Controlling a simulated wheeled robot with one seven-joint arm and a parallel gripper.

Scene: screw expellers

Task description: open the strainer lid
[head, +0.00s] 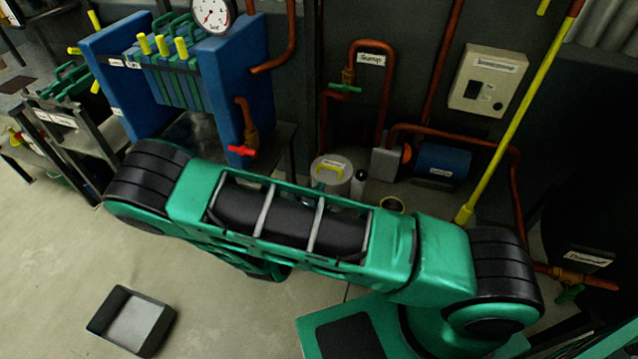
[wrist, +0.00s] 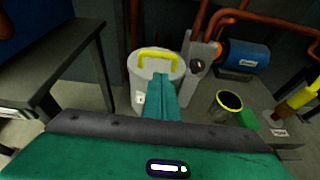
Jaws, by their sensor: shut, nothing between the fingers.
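The strainer is a grey cylinder (wrist: 140,90) standing on the floor by the wall. Its round lid (wrist: 138,62) has a yellow handle (wrist: 157,55) and sits on top, level with the rim. The lid also shows in the head view (head: 325,164), just beyond my arm, which hides part of the strainer. My gripper (wrist: 160,76) is shut and empty. In the wrist view its fingertips overlap the near side of the lid, below the handle; I cannot tell whether they touch it.
A blue motor (wrist: 244,57) and copper pipes stand right of the strainer. A dark cup with a yellow rim (wrist: 227,101) is at its right front. A table (wrist: 62,60) stands on the left. A black tray (head: 131,320) lies on open floor.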

